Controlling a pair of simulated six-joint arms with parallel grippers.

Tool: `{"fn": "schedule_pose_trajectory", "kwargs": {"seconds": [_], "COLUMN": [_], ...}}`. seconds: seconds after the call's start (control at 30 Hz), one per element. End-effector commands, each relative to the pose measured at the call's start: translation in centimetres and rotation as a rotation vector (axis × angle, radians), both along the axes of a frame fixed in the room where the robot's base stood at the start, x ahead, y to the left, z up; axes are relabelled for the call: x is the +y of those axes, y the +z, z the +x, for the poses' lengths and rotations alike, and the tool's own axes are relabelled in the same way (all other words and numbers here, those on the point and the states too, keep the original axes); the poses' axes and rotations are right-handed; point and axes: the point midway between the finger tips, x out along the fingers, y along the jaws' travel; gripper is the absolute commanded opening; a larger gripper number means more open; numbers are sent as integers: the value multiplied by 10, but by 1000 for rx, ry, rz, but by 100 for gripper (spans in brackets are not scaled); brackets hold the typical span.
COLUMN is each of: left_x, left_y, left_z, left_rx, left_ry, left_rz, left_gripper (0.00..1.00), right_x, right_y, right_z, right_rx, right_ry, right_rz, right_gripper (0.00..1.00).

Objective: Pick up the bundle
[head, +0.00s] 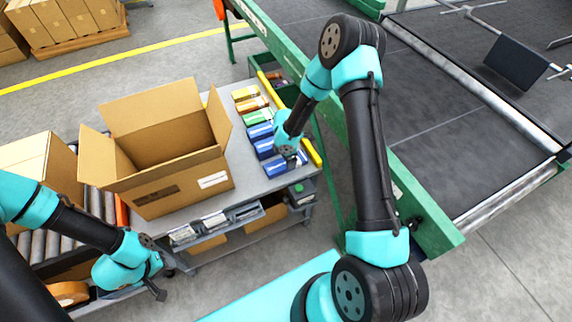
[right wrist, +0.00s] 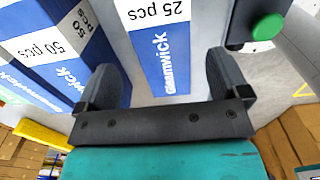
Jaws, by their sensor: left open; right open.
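Several small bundles stand in a row on the grey table; the near ones are blue with white labels. The nearest blue bundle (head: 274,168) lies by my right gripper (head: 291,153). In the right wrist view, a blue bundle marked "25 pcs" (right wrist: 160,62) shows between the open fingers of my right gripper (right wrist: 162,80), beyond the tips or level with them; I cannot tell which. A blue bundle marked "50 pcs" (right wrist: 40,55) is left of the fingers. My left gripper (head: 157,290) is open and empty, low at the left, in front of the table.
An open cardboard carton (head: 180,185) stands on the table (head: 222,197), left of the bundles. A roller conveyor (head: 40,245) is at the left. The green-framed belt machine (head: 440,110) is at the right. A green button (right wrist: 267,27) shows beside the right gripper.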

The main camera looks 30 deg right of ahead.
Motion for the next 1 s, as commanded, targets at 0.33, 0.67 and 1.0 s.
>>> {"fn": "schedule_pose_trajectory", "kwargs": {"seconds": [0.33, 0.67, 1.0], "left_x": [0, 0, 0], "left_y": [0, 0, 0], "left_z": [0, 0, 0], "left_rx": [0, 0, 0], "left_ry": [0, 0, 0], "left_rz": [0, 0, 0], "left_gripper": [43, 43, 43], "right_x": [0, 0, 0], "right_y": [-40, -45, -45], "right_z": [-3, -3, -3], "right_rx": [1, 1, 1], "right_ry": [-1, -1, -1], "right_rz": [1, 1, 1], "right_gripper": [94, 94, 84]}}
